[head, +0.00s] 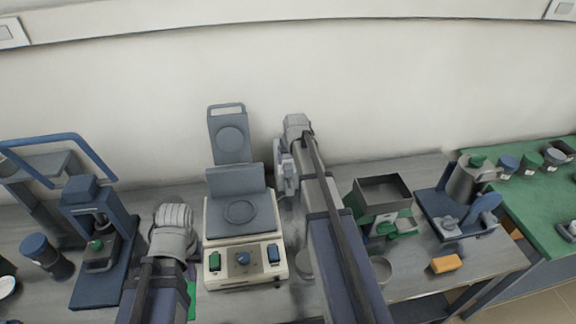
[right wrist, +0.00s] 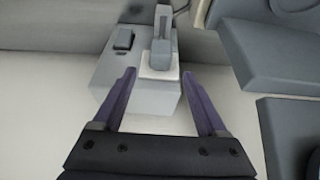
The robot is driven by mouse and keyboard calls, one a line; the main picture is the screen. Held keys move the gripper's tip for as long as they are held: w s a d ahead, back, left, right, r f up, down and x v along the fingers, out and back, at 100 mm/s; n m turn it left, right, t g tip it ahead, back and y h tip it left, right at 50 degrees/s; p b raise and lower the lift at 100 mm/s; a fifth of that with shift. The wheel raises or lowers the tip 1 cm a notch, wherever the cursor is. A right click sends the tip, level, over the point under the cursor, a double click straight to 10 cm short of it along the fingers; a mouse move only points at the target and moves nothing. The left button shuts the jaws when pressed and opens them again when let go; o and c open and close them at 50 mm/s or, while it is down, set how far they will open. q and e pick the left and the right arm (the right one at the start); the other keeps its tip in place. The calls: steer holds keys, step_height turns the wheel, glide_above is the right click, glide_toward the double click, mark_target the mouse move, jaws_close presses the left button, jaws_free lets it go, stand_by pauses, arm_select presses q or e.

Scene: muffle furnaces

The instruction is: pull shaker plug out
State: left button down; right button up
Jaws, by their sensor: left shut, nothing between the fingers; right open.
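In the right wrist view, a grey plug (right wrist: 161,55) sits upright in the pale socket on a light grey box (right wrist: 107,73). A cord or stem rises from the plug. My right gripper (right wrist: 158,74) is open and empty, with one finger on each side of the plug in the picture. I cannot tell whether the fingers touch it. In the head view, my right gripper (head: 287,172) is by the right side of the cream machine (head: 243,254) with a square grey plate, and hides the plug. My left gripper (head: 173,222) is left of that machine, fingers hidden.
A dark switch (right wrist: 124,38) is on the box beside the plug. A blue-framed stand (head: 100,225) is left of my left arm. A dark open tray (head: 384,181), a blue stand (head: 455,215) and an orange block (head: 446,263) are to the right. The wall is close behind.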

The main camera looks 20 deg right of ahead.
mark_target(289, 167)
steer(key=shift+f, duration=0.1)
steer(key=b+x, duration=0.7)
steer(key=shift+w+f, duration=0.15)
steer(key=shift+f, duration=0.15)
steer(key=shift+c, duration=0.3)
jaws_close()
stand_by(1.0)
